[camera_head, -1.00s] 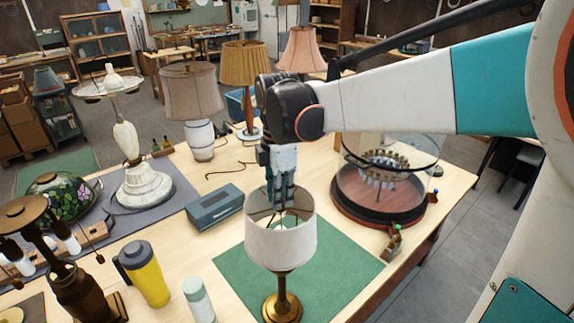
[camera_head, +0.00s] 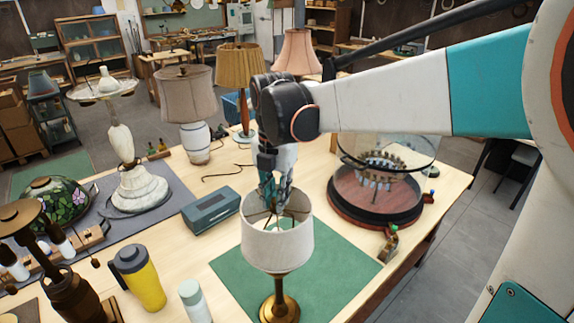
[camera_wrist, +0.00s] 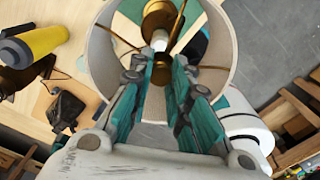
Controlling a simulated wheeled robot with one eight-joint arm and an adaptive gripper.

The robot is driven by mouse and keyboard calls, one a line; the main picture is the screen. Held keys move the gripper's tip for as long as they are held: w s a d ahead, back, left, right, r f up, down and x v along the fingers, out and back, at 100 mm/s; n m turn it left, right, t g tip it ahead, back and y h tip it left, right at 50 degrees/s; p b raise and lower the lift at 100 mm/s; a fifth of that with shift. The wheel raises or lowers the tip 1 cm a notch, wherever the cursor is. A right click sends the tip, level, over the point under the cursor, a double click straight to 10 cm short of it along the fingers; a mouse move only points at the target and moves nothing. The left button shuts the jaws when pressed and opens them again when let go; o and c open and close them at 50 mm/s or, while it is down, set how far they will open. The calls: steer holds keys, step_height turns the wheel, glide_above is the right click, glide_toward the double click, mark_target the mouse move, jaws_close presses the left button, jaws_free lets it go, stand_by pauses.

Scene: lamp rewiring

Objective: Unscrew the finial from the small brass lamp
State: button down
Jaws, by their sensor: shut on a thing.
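The small brass lamp (camera_head: 280,303) stands upright on the green mat, with a round brass foot and a pale drum shade (camera_head: 278,243). My gripper (camera_head: 275,207) reaches down into the open top of the shade. In the wrist view, my gripper (camera_wrist: 162,62) has its teal-padded fingers inside the shade ring (camera_wrist: 101,62), closed on the small brass finial (camera_wrist: 161,75) at the lamp's centre. The finial is mostly hidden by the fingers. The brass foot (camera_wrist: 160,14) and thin shade spokes show beyond them.
A glass-domed round stand (camera_head: 375,205) is to the right, with a small brass-and-green object beside it. A teal box (camera_head: 211,210), a yellow mug (camera_head: 141,277) and a pale bottle (camera_head: 194,302) stand left. Other lamps crowd the back. Part of the green mat (camera_head: 335,255) is clear.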

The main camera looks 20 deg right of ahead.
steer(key=n, duration=0.5)
steer(key=shift+s+n, duration=0.15)
steer(key=shift+n, duration=0.25)
steer(key=c, duration=1.4)
jaws_free()
